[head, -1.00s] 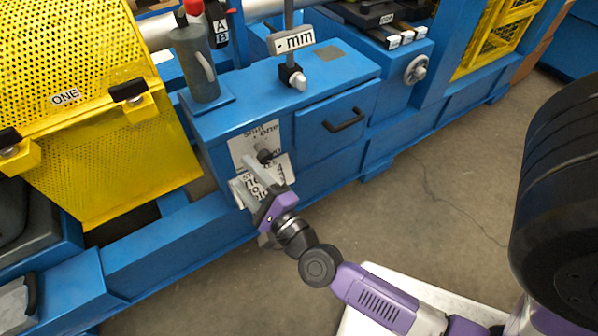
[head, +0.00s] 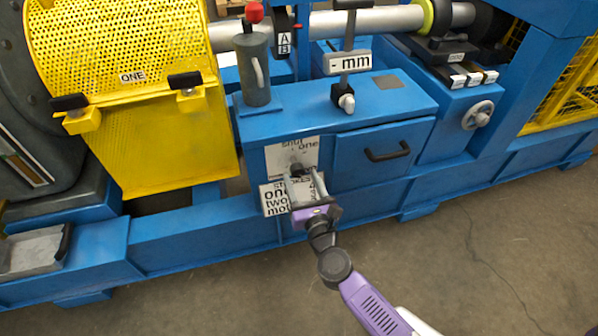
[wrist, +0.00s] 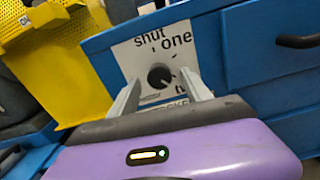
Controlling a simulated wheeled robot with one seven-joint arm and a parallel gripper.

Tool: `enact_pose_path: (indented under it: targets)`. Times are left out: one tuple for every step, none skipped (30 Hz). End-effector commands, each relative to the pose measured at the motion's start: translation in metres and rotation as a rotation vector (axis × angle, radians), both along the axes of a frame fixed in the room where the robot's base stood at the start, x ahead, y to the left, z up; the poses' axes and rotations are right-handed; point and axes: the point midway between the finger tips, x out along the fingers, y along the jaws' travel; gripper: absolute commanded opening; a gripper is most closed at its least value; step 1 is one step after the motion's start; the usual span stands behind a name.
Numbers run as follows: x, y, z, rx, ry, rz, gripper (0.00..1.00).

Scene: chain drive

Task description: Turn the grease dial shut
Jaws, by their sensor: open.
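The grease dial is a small dark round knob (wrist: 160,76) on a white plate (wrist: 125,55) marked "shut" and "one" on the front of the blue cabinet. In the head view the knob (head: 297,169) is just beyond my fingertips. My gripper (head: 304,178) is open. In the wrist view my gripper's two grey fingers (wrist: 160,88) point at the plate, one to each side of the knob and a little low. I cannot tell whether they reach it. A lower label reading "one, two" (head: 274,203) is partly hidden by my gripper.
A drawer handle (head: 387,150) is right of the dial. A yellow perforated guard (head: 170,150) stands to the left. The floor in front is clear.

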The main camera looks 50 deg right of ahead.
Motion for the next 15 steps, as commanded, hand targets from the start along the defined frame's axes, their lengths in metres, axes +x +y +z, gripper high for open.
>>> enact_pose_path:
  targets:
    - [0.007,-0.004,0.001,0.000,-0.001,0.000,0.57]
    - [0.010,-0.006,0.000,0.001,-0.001,0.001,0.57]
    - [0.014,-0.009,0.001,0.001,-0.002,0.001,0.57]
    - [0.016,-0.011,0.000,0.001,-0.001,0.000,0.57]
    - [0.018,-0.012,0.000,0.001,-0.001,0.000,0.57]
    - [0.021,-0.014,0.000,0.000,0.000,0.000,0.57]
    - [0.023,-0.015,0.000,0.000,0.000,0.000,0.57]
    - [0.024,-0.016,0.000,-0.001,0.001,0.000,0.57]
    - [0.025,-0.017,0.000,-0.001,0.000,0.001,0.57]
    - [0.025,-0.017,0.000,0.000,0.001,0.001,0.57]
    - [0.025,-0.017,0.000,0.000,0.001,0.001,0.57]
    - [0.026,-0.017,0.000,-0.001,0.002,0.001,0.57]
    - [0.026,-0.017,0.000,-0.001,0.002,0.001,0.57]
    - [0.026,-0.017,0.000,-0.001,0.002,0.001,0.57]
    - [0.026,-0.017,0.000,-0.001,0.002,0.001,0.57]
